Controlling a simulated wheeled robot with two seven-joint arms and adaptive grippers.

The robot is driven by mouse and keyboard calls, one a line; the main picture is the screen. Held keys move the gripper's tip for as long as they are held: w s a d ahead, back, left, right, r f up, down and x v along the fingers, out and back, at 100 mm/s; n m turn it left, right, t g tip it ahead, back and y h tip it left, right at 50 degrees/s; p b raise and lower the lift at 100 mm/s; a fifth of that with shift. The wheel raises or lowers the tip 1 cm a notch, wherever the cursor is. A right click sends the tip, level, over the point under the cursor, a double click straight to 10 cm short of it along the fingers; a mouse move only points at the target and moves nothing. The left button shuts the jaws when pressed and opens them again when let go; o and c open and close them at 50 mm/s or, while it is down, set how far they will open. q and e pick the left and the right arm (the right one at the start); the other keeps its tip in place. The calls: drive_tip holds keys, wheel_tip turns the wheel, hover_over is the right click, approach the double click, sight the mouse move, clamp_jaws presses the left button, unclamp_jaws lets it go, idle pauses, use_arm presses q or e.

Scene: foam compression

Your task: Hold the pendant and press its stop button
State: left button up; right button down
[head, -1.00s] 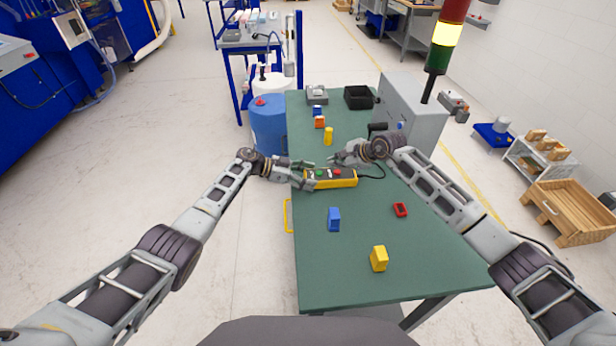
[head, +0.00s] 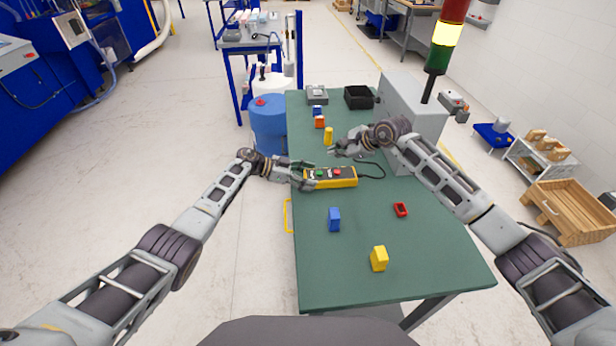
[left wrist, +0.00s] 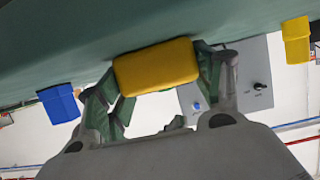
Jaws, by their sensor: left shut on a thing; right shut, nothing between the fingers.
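The pendant (head: 340,181) is a long yellow box with a dark top face, lying level at table height near the left edge of the green table. Its top carries a green button (head: 320,172) and a red button (head: 337,172), and a black cable leaves its right end. My left gripper (head: 308,178) is shut on the pendant's left end. In the left wrist view the pendant's yellow end (left wrist: 155,68) sits between the fingers. My right gripper (head: 333,150) is shut and empty, just beyond the pendant and apart from it. Whether the pendant touches the table is unclear.
On the green table (head: 350,265) stand a blue block (head: 334,219), a yellow block (head: 379,258) and a red piece (head: 401,210) in front. A yellow cylinder (head: 328,136) and an orange block (head: 319,122) lie beyond. A grey cabinet (head: 425,128) stands at right, close to my right arm.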

idle(0.4)
use_arm(q)
drive_tip(key=o, duration=1.5)
drive_tip(key=shift+o, duration=0.2)
drive_tip(key=shift+a, duration=0.15)
drive_tip(key=v, duration=1.1)
drive_tip(key=shift+a, duration=0.3)
drive_tip(key=shift+r, duration=0.15)
